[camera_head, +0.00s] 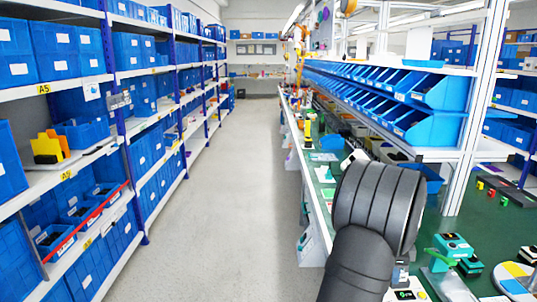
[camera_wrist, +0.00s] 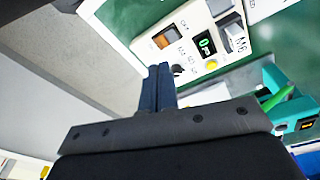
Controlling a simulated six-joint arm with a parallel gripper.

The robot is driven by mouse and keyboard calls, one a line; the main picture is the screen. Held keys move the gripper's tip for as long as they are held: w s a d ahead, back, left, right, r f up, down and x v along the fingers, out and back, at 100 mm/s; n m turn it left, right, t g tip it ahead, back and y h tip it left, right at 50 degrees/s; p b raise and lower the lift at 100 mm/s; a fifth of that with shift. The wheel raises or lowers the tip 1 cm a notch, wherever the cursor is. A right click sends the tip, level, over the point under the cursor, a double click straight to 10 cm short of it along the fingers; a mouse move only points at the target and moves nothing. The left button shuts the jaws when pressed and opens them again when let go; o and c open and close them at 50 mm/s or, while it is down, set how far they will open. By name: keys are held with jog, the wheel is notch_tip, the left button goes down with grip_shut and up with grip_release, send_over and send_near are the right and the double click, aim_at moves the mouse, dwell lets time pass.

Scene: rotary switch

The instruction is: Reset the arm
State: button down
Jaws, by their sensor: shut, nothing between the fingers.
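In the wrist view my gripper (camera_wrist: 158,72) has its two dark fingers together, with nothing between them. I cannot tell whether the fingertips touch the panel. In the head view the dark grey arm (camera_head: 375,215) is mine and it covers part of the bench. A small part of a white panel with a green display (camera_head: 404,294) shows at the bottom there. The gripper fingers are hidden in that view.
A teal device (camera_head: 455,247) stands on the green bench (camera_head: 490,222) right of my arm; a teal device (camera_wrist: 290,108) also shows in the wrist view. Blue bins (camera_head: 437,92) line a rack above the bench. The grey aisle floor (camera_head: 225,190) is clear.

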jog(key=w+a+r+n+h, duration=0.3)
jog(key=a+r+n, duration=0.1)
jog(key=a+r, duration=0.3)
jog(key=shift+r+g, duration=0.4)
jog(key=shift+r, duration=0.5)
jog(key=c, duration=0.9)
grip_release()
jog(key=shift+d, duration=0.1)
jog(key=o, duration=0.3)
jog(key=shift+s+d, duration=0.15)
jog(key=shift+d, duration=0.1)
jog(key=o, duration=0.6)
jog(key=s+d+r+m+t+y, duration=0.1)
jog(key=s+d+r+m, duration=0.1)
jog(key=d+m, duration=0.4)
jog(key=shift+s+m+t, duration=0.4)
jog(key=shift+s+m, duration=0.2)
jog(key=shift+s, duration=0.15)
jog(key=s+d+r+m+t+y, duration=0.1)
jog(key=s+d+r+m+t, duration=0.15)
jog(key=d+m, duration=0.2)
jog(key=s+d+r+m+t, duration=0.1)
jog(key=s+d+r+m, duration=0.25)
jog(key=m, duration=0.25)
jog(key=x, duration=1)
jog(key=shift+w+d+m, duration=0.2)
jog(key=shift+d+m, duration=0.05)
jog(key=shift+m, duration=0.1)
